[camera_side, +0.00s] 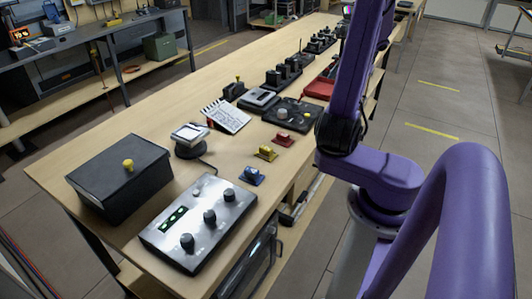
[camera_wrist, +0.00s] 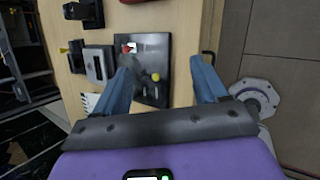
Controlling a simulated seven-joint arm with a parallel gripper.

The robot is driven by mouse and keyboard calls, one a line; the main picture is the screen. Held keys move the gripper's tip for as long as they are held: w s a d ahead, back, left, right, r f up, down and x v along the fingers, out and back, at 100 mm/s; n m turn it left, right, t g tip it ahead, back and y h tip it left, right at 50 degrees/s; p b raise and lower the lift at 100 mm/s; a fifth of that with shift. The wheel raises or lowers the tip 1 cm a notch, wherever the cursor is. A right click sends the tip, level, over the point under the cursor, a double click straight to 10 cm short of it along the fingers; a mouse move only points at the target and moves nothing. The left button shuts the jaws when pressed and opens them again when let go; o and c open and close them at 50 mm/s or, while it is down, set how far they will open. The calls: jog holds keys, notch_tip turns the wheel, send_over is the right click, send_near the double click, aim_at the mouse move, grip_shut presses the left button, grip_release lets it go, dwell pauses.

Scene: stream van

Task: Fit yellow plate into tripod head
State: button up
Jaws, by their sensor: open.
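The yellow plate (camera_side: 267,153) is a small block on the wooden table, between a blue one (camera_side: 252,176) and a red one (camera_side: 284,140) in a row near the right edge in the side view. I cannot make out the tripod head for certain; a round black base with a pale square top (camera_side: 188,138) stands left of the row. My gripper (camera_wrist: 162,62) is open and empty in the wrist view, its blue fingers spread above a black control panel (camera_wrist: 153,95) with a yellow knob. The gripper does not show in the side view, and the yellow plate is not recognisable in the wrist view.
A black box with a yellow knob (camera_side: 120,183) and a grey panel with several dials (camera_side: 200,222) fill the near end of the table (camera_side: 215,165). A white keypad (camera_side: 227,116) and several black devices stand farther back. Bare wood surrounds the coloured blocks.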

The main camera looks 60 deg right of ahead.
jog(key=w+a+r+h, duration=0.1)
jog(key=w+r+h, duration=0.3)
jog(key=w, duration=0.7)
jog(key=w+a+r+m, duration=0.2)
jog(key=w+a+r, duration=0.1)
jog(key=w+a, duration=0.5)
jog(key=g, duration=0.3)
send_over(266, 147)
jog(key=w+d, duration=0.6)
jog(key=d, duration=0.1)
jog(key=f, duration=0.1)
jog(key=s+a+f+g+y, duration=0.1)
jog(key=s+a+g+y, duration=0.15)
jog(key=a, duration=0.45)
jog(key=s+a+f+g+y, duration=0.1)
jog(key=s+a+f, duration=0.15)
jog(key=a, duration=0.55)
jog(key=x, duration=1.1)
jog(key=d+x, duration=0.1)
jog(key=x, duration=0.4)
jog(key=shift+s+d+r, duration=0.1)
jog(key=shift+s+d, duration=0.05)
jog(key=shift+s, duration=0.05)
jog(key=c, duration=1.3)
jog(key=shift+r, duration=0.1)
